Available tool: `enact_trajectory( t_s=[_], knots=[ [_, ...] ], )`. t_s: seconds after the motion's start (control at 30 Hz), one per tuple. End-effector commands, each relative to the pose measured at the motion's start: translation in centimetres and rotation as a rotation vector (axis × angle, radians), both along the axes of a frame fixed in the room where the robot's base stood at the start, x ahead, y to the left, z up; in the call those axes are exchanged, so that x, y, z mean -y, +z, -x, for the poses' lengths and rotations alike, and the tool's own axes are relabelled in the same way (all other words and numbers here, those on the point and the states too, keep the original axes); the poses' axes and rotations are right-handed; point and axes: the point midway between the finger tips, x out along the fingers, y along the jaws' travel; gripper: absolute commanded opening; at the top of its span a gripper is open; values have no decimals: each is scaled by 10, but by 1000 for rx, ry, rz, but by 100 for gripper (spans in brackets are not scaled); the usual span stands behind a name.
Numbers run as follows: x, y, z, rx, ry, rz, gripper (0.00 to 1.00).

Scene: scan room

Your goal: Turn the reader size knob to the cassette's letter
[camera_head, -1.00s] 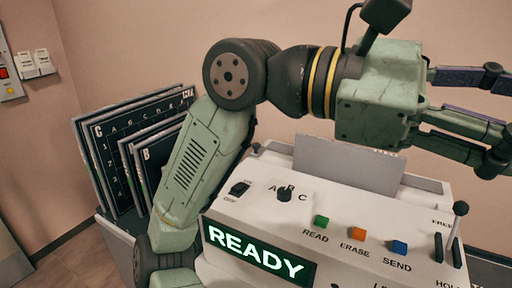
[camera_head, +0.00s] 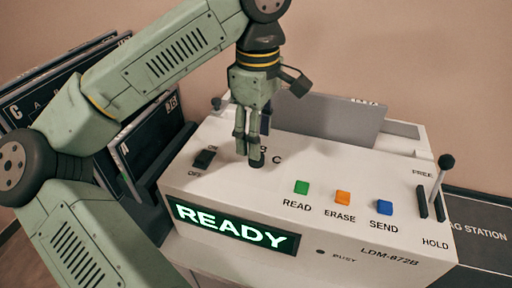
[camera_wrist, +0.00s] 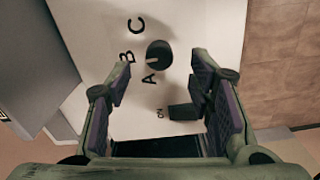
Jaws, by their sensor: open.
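The reader (camera_head: 330,236) is a white box with a lit READY display (camera_head: 230,229). Its dark size knob (camera_wrist: 158,58) shows in the wrist view beside the letters A, B and C; its pale pointer mark appears turned toward A, though the mark is small. In the head view the knob is mostly hidden by my gripper (camera_head: 250,150), and only the C is clear. My gripper points down over the knob, its fingers open on either side of it in the wrist view, apparently not touching. A grey plate (camera_head: 330,118), possibly a cassette, stands upright behind the panel; its letter is unreadable.
A power switch (camera_head: 204,158) sits left of the knob. Green READ (camera_head: 302,187), orange ERASE (camera_head: 342,198) and blue SEND (camera_head: 384,207) buttons are to its right, then a lever (camera_head: 440,176). Dark lettered cassettes (camera_head: 150,146) stand at left.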

Motion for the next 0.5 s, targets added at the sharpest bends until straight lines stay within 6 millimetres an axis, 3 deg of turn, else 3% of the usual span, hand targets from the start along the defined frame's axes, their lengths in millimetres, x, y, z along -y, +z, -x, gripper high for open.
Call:
enact_trajectory(
  t_s=[0.2, 0.5],
  knots=[
    [0, -32, 0, -1, 0, 2, 48],
    [0, -47, 0, 1, 1, 0, 48]
  ],
)
